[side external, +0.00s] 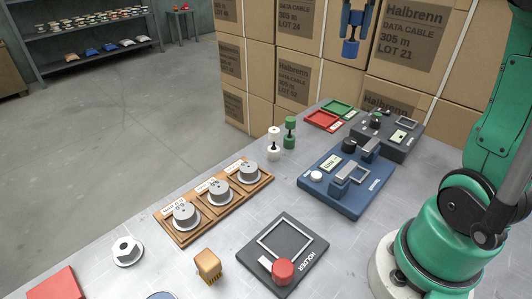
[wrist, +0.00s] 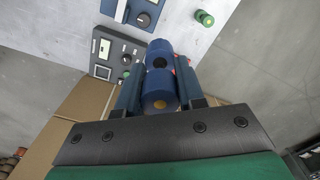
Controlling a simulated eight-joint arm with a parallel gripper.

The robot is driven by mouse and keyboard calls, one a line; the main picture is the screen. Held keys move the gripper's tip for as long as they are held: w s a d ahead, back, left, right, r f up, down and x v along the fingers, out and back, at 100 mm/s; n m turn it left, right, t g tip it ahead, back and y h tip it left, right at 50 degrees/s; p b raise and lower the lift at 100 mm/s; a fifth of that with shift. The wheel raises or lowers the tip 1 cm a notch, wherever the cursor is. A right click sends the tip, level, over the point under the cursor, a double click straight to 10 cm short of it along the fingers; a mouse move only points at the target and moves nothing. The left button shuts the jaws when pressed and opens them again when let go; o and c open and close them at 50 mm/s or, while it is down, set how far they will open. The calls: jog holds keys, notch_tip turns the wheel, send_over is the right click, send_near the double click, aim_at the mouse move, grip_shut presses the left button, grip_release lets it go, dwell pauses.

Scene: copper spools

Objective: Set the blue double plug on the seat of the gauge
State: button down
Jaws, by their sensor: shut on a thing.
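The blue double plug (side external: 350,48) hangs high in front of the cartons in the side view, gripped by my gripper (side external: 356,22). In the wrist view the plug (wrist: 161,78) has two thick blue ends with a darker waist, between the two fingers of my gripper (wrist: 160,82). Nothing is under it but air. Two devices could be the gauge: a dark grey one (side external: 377,140) at the back with a display, knobs and a pale square outline, and a blue one (side external: 327,194) with a display, a black knob and metal brackets. I cannot tell which is the gauge.
A green double plug (side external: 290,133) and a white one (side external: 274,144) stand left of the blue device. Red (side external: 323,121) and green trays lie at the back. Stacked cartons (side external: 255,60) stand behind.

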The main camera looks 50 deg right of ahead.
jog(key=s+a+f+m, duration=0.2)
jog(key=s+a, duration=0.2)
jog(key=s, duration=0.4)
jog(key=f, duration=1.9)
jog(key=shift+s+a+f, duration=0.2)
jog(key=shift+f, duration=0.15)
jog(key=shift+f, duration=0.3)
jog(key=c, duration=0.5)
grip_release()
jog(key=shift+c, duration=0.2)
jog(key=shift+r, duration=0.15)
